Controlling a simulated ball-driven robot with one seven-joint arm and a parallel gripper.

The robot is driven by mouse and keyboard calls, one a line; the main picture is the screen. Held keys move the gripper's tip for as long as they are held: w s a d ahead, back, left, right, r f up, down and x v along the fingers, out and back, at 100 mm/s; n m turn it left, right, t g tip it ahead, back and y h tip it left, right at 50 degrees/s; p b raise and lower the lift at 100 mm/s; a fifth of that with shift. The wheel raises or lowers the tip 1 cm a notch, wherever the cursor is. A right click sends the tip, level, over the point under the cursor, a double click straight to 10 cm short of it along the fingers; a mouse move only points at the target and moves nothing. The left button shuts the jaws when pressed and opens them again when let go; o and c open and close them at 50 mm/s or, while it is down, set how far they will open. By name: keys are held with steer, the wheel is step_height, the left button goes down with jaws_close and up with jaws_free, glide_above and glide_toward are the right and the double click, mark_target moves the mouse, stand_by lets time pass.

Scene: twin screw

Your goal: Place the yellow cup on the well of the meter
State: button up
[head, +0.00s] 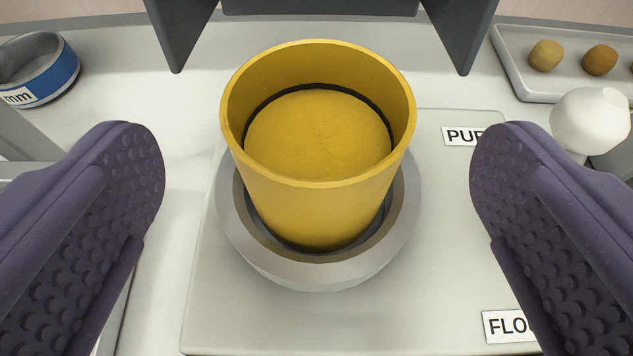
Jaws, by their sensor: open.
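The yellow cup (315,200) stands upright in the middle of the head view. Its base sits inside the round grey well (318,275) of the meter. The cup looks level, with a dark ring and a yellow floor visible inside it. The meter's pale base plate (225,325) lies under the well. My gripper (318,190) is open, with one purple padded finger on each side of the cup. Both fingers are clear of the cup, with a wide gap on each side.
A dark housing (320,6) with two side panels overhangs behind the cup. A blue and grey ring (42,75) lies at the upper left. A tray (520,70) with small brown balls is at the upper right. A white knob (588,120) stands near the right finger.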

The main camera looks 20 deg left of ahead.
steer(key=p+v, duration=0.1)
steer(key=v, duration=0.6)
steer(key=shift+s+r, duration=0.15)
steer(key=shift+s, duration=0.1)
steer(key=shift+d, duration=0.1)
